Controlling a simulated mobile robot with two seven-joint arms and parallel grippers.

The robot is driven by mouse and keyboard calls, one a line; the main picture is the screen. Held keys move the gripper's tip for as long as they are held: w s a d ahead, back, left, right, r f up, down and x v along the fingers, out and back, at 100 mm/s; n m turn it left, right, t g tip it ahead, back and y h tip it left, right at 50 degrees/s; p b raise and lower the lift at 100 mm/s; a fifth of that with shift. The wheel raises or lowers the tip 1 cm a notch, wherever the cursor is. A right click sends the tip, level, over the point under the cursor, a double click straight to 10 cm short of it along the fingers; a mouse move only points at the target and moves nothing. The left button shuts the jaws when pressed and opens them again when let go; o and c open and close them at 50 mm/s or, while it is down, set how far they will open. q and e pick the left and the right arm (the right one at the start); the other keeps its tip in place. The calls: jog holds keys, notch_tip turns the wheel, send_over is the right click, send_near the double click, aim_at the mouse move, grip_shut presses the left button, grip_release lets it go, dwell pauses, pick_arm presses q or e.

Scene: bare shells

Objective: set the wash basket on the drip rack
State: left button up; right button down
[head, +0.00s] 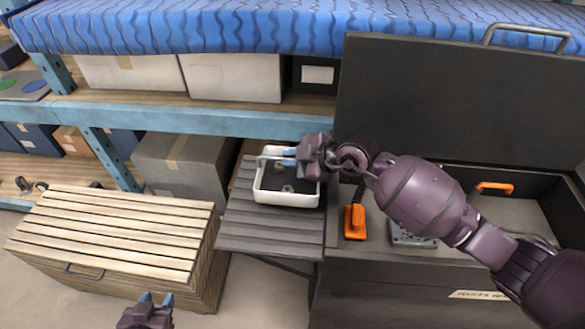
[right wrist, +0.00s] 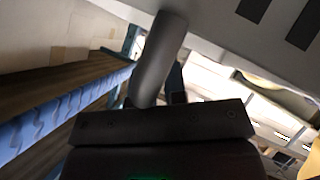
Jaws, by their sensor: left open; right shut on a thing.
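The wash basket (head: 286,198) is a white-rimmed rectangular tub with a dark inside and a few small pale pieces in it. In the head view it is over the back part of the drip rack (head: 270,235), a grey slatted shelf. I cannot tell whether its base touches the slats. My right gripper (head: 290,157) is shut on the basket's thin handle at its back edge. The right wrist view is too close and dark to show the grip clearly. My left gripper (head: 157,299) is open and empty at the bottom, in front of the slatted wooden chest.
The wooden chest (head: 120,235) stands left of the rack. A dark open-lidded box (head: 440,95) to the right holds an orange-handled tool (head: 355,222). Behind are blue-framed shelves (head: 165,118) with cartons. The front slats of the rack are clear.

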aim_at(293, 182)
jog(key=shift+f, duration=1.65)
jog(key=shift+f, duration=0.1)
jog(key=c, duration=1.2)
grip_release()
jog(key=shift+o, duration=0.2)
jog(key=v, duration=1.2)
jog(key=shift+s+d, duration=0.1)
jog(key=shift+d, duration=0.05)
